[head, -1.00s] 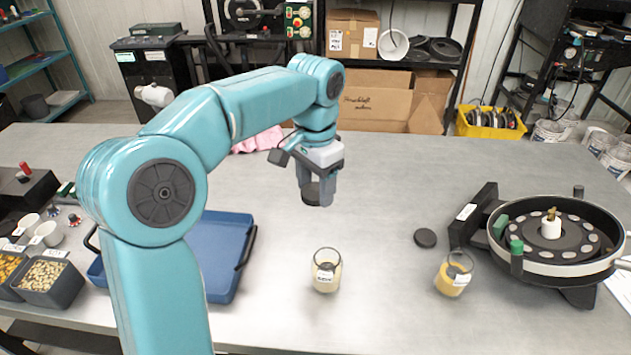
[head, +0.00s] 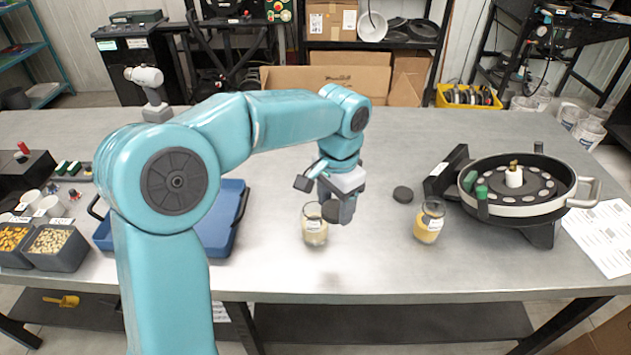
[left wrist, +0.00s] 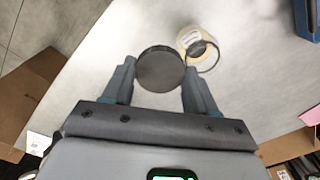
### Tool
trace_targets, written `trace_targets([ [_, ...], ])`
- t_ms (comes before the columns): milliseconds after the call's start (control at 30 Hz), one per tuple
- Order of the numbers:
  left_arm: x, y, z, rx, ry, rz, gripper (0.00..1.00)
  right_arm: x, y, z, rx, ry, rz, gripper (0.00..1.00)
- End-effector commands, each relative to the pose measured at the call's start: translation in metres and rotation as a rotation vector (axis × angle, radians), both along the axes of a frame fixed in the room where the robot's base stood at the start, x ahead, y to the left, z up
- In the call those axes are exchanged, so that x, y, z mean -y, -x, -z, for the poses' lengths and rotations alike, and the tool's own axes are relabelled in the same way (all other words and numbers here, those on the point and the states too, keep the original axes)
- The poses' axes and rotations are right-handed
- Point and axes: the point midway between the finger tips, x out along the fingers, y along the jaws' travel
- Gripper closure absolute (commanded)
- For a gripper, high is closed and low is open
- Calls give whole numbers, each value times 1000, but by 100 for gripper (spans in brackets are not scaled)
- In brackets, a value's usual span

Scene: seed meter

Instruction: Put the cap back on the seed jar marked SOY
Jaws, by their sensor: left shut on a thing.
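My left gripper (head: 338,212) is shut on a dark round cap (head: 331,211). The cap (left wrist: 160,69) sits between the two fingers in the left wrist view. An open glass jar (head: 314,228) with pale contents and a white label stands on the table just left of the held cap in the head view. The jar (left wrist: 199,48) shows partly beyond the cap in the left wrist view. A second open jar (head: 429,223) with yellower contents stands to the right. Another dark cap (head: 403,194) lies flat on the table behind it. The label words are too small to read. My right gripper is not in view.
A seed meter (head: 520,190) with a round disc stands at the right, beside printed sheets (head: 607,235). A blue tray (head: 222,237) lies left behind my arm. Bins of seeds (head: 58,247) stand at the far left. The table front is clear.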

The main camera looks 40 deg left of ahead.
Motion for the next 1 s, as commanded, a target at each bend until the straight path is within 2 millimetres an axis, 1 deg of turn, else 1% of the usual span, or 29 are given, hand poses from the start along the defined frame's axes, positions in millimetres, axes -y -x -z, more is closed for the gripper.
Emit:
trace_targets([
  [33, 10, -2, 10, -5, 0, 8, 71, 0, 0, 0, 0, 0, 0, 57],
  [267, 53, -7, 57, -4, -1, -5, 71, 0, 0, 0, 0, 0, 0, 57],
  [400, 81, -8, 88, -4, 3, -65, 71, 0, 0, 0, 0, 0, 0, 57],
  [500, 95, -9, 105, -2, 6, -139, 71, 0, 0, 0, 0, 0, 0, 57],
  [633, 102, -11, 112, 1, 8, -195, 71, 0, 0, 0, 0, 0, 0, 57],
  [1000, 103, -10, 112, 2, 9, -201, 71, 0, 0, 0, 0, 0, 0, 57],
])
